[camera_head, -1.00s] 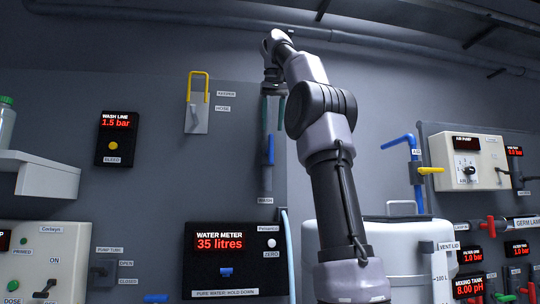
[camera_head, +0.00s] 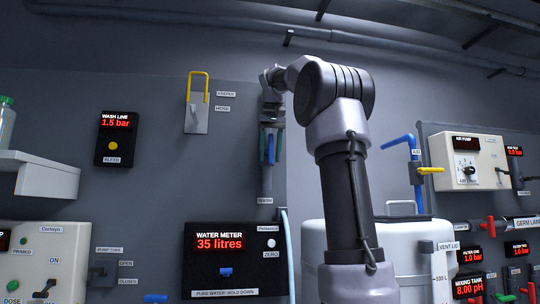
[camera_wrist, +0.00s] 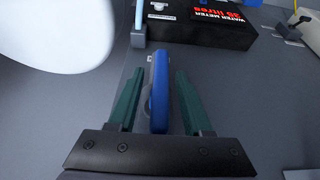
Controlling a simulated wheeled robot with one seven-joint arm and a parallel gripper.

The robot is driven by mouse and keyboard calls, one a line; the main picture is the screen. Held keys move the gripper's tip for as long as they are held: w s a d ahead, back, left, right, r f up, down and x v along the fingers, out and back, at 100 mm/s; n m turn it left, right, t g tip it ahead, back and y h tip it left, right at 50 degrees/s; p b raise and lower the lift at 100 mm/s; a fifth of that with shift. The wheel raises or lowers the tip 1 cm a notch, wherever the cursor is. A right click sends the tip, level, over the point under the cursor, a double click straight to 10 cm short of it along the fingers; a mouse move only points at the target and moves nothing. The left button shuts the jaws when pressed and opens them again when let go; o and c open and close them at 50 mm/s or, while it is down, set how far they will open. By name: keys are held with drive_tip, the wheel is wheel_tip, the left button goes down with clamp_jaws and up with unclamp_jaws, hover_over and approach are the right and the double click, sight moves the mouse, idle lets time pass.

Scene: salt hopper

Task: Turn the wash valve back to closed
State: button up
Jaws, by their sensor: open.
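The wash valve's blue lever (camera_head: 271,150) stands upright, in line with the grey pipe (camera_head: 266,184) above the wash label (camera_head: 265,200). In the wrist view the blue lever (camera_wrist: 159,92) runs lengthwise between the two green fingers of my gripper (camera_wrist: 158,76). The fingers are open, one on each side, with a visible gap to the lever on both sides. In the head view my gripper (camera_head: 270,146) points down over the lever's upper part. The valve body is mostly hidden.
The wash line display (camera_head: 115,121) reads 1.5 bar. The water meter (camera_head: 222,243) below reads 35 litres. A white tank (camera_head: 310,240) stands to the right, and appears close in the wrist view (camera_wrist: 60,30).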

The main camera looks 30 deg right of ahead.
drive_tip(key=shift+f, duration=0.2)
clamp_jaws()
